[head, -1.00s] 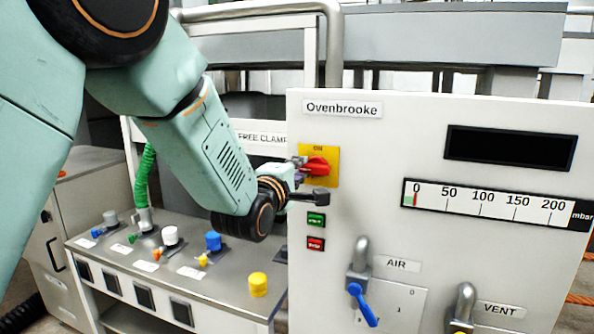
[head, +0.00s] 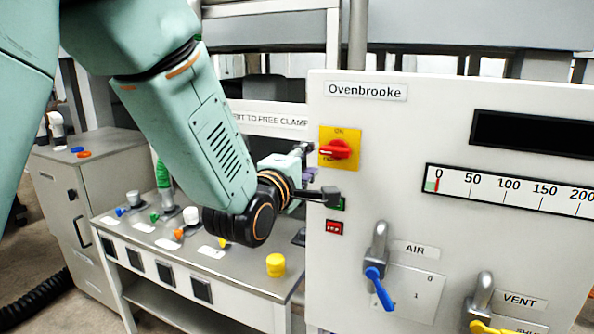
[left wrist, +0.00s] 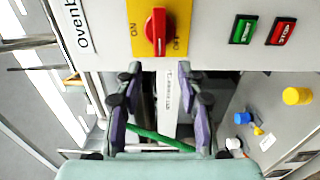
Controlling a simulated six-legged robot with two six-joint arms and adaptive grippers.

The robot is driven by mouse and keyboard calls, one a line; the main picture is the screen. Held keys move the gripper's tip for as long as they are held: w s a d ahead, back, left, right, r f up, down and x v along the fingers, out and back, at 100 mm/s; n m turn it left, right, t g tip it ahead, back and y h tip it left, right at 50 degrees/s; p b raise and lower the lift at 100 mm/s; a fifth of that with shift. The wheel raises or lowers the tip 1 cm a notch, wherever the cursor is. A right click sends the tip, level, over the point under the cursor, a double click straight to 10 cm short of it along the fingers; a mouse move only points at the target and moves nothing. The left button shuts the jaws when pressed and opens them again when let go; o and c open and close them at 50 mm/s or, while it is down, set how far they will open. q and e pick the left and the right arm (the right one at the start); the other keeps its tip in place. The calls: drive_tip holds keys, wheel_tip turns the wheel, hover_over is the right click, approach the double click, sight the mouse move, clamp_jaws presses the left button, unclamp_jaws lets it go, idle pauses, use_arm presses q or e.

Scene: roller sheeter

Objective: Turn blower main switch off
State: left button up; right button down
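The main switch is a red rotary knob (head: 336,150) on a yellow plate (head: 353,136) at the upper left of the Ovenbrooke panel. Its handle lies about level in the head view. In the left wrist view the knob (left wrist: 156,32) stands between the ON and OFF words, in line with neither. My left gripper (head: 318,172) is at the panel's left edge, just left of and below the knob. In the left wrist view its two fingers (left wrist: 160,88) are spread and empty, with the knob beyond the tips. My right gripper is not in view.
Green (left wrist: 243,30) and red STOP (left wrist: 281,32) buttons sit below the switch, close to one fingertip. Blue AIR (head: 378,287) and yellow VENT (head: 488,327) levers are lower on the panel. A bench (head: 236,276) with coloured knobs stands at left.

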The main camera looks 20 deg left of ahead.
use_arm(q)
drive_tip(key=shift+s+a, duration=0.1)
drive_tip(key=shift+s, duration=2.7)
drive_tip(key=s+f+m+g+b, duration=0.25)
drive_tip(key=f+m, duration=0.25)
drive_tip(key=f, duration=0.5)
drive_tip(key=s+f+m+g+b, duration=0.1)
drive_tip(key=s+f+m+g, duration=0.3)
drive_tip(key=f, duration=0.7)
drive_tip(key=s+f+m+g+b, duration=0.25)
drive_tip(key=f+m, duration=0.35)
drive_tip(key=f, duration=0.4)
drive_tip(key=s+f+m+g+b, duration=0.2)
drive_tip(key=s+f+g+b, duration=0.5)
drive_tip(key=s+f, duration=2)
drive_tip(key=shift+a+f+g+y, duration=0.3)
drive_tip(key=shift+f+g, duration=0.15)
drive_tip(key=shift+g, duration=0.55)
